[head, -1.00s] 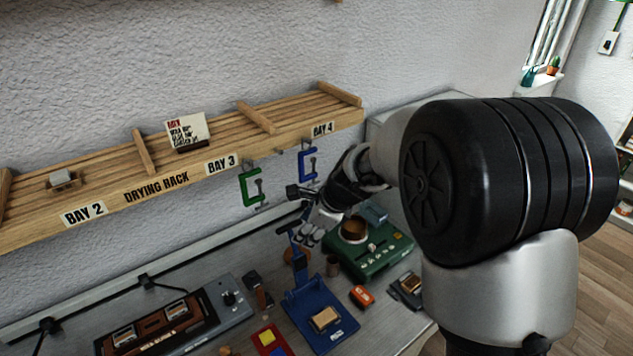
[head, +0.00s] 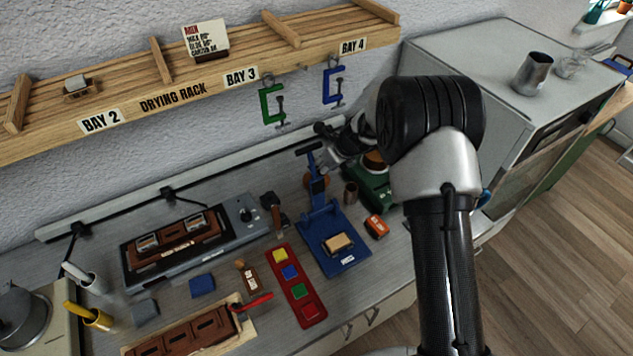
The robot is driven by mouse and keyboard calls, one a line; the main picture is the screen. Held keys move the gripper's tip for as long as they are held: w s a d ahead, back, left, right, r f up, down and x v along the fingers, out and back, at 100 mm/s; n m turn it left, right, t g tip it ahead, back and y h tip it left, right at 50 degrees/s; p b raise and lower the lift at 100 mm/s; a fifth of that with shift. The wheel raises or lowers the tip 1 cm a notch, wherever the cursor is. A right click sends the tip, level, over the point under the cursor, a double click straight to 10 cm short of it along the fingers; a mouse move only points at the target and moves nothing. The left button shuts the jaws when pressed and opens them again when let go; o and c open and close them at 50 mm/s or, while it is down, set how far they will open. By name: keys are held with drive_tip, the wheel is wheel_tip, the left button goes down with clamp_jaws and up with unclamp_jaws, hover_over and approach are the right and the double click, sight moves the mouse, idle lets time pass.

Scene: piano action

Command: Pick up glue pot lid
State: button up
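I cannot single out the glue pot lid with certainty. A grey metal pot (head: 22,318) with a dark knob-like top stands at the far left, cut by the picture edge; it may be the glue pot with its lid on. My gripper (head: 335,160) is at the back of the bench, below the blue clamp and beside the green machine (head: 368,190), far to the right of that pot. It is small and partly covered by my arm, so its fingers are unclear and I see nothing held in it. A round copper-brown part (head: 374,160) on the green machine is partly hidden by my arm.
The drying rack (head: 172,93) overhangs the bench's back, with green (head: 268,105) and blue (head: 332,86) clamps below. A blue press (head: 322,225), red tray (head: 312,312) and grey machine (head: 150,270) crowd the bench. A metal mug (head: 531,74) stands on the grey cabinet.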

drive_tip(key=shift+b+x, duration=0.7)
drive_tip(key=shift+x, duration=2.45)
drive_tip(key=shift+w+d+r, duration=0.1)
clamp_jaws()
